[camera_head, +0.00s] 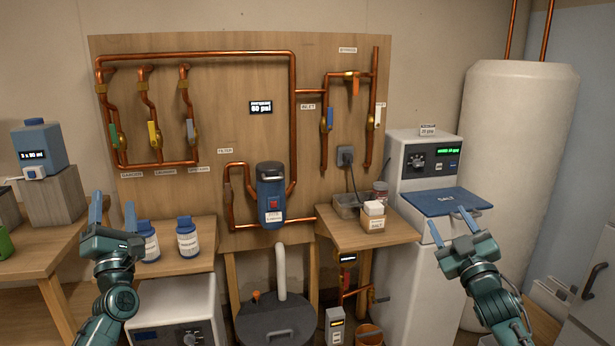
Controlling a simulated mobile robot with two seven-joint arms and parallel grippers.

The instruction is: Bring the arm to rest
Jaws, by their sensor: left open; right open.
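My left gripper (113,213) is at the lower left, its two blue fingers pointing up and spread apart with nothing between them. It is in front of the left shelf, just left of two white bottles with blue caps. My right gripper (451,222) is at the lower right, also open and empty. Its fingers are in front of the white softener cabinet (412,270), close below the blue salt lid (446,201). I cannot tell whether its fingers touch the lid.
A wooden board with copper pipes and coloured valves (155,134) stands behind. A blue filter (271,190) hangs in its middle. A small shelf (345,234) holds a box and a tray. A dark lidded bin (275,325) stands below. Room between my arms is free.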

